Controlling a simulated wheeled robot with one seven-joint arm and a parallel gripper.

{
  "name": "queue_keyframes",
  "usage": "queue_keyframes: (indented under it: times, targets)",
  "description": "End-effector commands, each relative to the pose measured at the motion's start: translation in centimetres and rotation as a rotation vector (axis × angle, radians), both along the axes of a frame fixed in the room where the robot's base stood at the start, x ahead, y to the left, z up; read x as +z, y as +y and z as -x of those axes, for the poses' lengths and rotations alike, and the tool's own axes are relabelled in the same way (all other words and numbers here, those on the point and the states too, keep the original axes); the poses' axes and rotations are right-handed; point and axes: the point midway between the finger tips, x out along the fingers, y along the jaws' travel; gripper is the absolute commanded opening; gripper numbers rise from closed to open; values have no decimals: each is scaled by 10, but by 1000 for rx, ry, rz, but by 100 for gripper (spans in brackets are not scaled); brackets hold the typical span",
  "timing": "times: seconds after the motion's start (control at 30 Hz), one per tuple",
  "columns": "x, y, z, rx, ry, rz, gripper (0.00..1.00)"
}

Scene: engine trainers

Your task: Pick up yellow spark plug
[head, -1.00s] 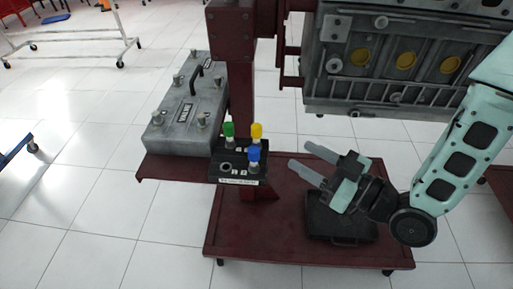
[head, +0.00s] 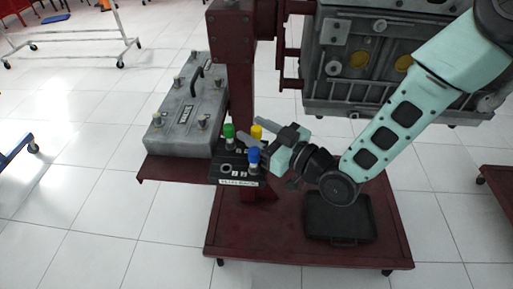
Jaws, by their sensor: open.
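The yellow spark plug (head: 257,131) stands upright in a small black holder (head: 228,173), at its back right. A green spark plug (head: 229,131) stands to its left and a blue one (head: 254,156) in front of it. My gripper (head: 252,130) is open and reaches in from the right at the yellow plug. One grey finger shows behind the yellow top, and the other seems to pass in front, partly lost among the plugs. I cannot tell whether either finger touches the plug.
A grey battery-like box (head: 187,112) sits on the red shelf behind the holder. A red post (head: 240,90) rises close by. The engine block (head: 345,85) hangs at upper right, behind my arm. A black tray (head: 338,218) lies on the red base (head: 270,240).

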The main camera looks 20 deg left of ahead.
Motion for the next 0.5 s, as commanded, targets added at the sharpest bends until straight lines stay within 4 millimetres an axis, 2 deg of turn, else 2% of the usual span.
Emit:
queue_keyframes:
  times: [0.2, 0.37, 0.5]
  targets:
    - [0, 1, 0, 0, 0, 1, 46]
    - [0, 1, 0, 0, 0, 1, 1]
    - [0, 0, 0, 0, 0, 1, 0]
